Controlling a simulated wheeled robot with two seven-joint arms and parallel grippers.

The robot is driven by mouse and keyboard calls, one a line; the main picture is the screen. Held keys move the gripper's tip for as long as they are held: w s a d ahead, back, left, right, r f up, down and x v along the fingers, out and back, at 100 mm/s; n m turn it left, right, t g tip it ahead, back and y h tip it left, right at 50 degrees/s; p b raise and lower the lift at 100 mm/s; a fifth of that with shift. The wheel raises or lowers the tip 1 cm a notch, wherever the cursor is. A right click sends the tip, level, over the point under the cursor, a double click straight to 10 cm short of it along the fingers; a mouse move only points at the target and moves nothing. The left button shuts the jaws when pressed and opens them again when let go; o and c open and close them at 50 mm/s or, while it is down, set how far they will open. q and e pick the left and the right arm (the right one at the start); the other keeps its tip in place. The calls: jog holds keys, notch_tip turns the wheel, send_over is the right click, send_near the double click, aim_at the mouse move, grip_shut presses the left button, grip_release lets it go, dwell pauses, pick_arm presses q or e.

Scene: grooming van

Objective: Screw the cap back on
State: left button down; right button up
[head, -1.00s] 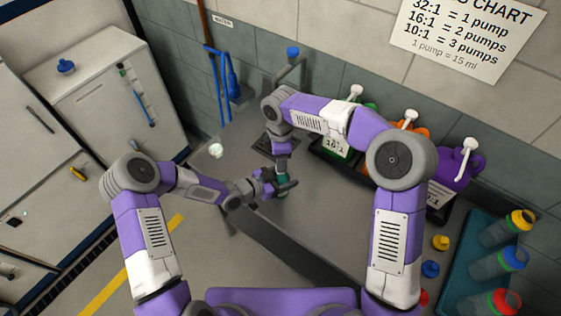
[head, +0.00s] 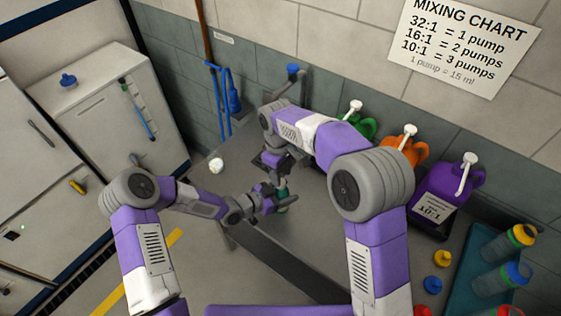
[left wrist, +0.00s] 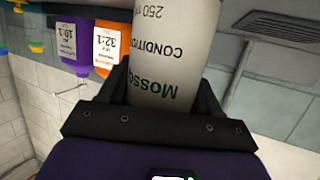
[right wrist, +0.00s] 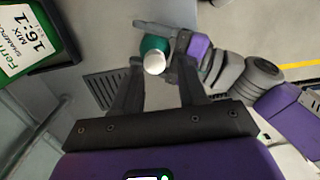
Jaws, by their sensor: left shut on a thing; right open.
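A pale bottle (left wrist: 172,45) with dark lettering, including "CONDITION", fills the middle of the left wrist view. My left gripper (head: 272,199) is shut on it, over the counter. The bottle's teal part (head: 282,193) shows beside the left fingers in the head view. In the right wrist view I see a teal part (right wrist: 153,44) with a white round top (right wrist: 154,63); I cannot tell whether this top is the cap or the bare neck. My right gripper (right wrist: 156,82) is open, pointing down over the bottle, its fingertips on either side of the white top.
A small pale round thing (head: 216,165) lies on the counter (head: 320,225) at left. Green (head: 362,127), orange (head: 410,148) and purple (head: 455,183) pump jugs stand along the wall. A teal tray (head: 466,262) with capped bottles is at right.

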jog(key=r+m, duration=0.2)
jog(key=w+r+m, duration=0.1)
jog(key=m, duration=0.1)
jog(key=shift+a+r+m+t, duration=0.1)
jog(key=shift+r+m+t, duration=0.25)
jog(key=shift+m+t, duration=0.05)
jog(key=shift+f, duration=0.1)
jog(key=shift+f, duration=4)
grip_shut()
jog(key=m, duration=0.4)
jog(key=shift+m, duration=0.3)
jog(key=m, duration=0.3)
jog(key=shift+o, duration=1.8)
grip_release()
jog(key=shift+r, duration=0.1)
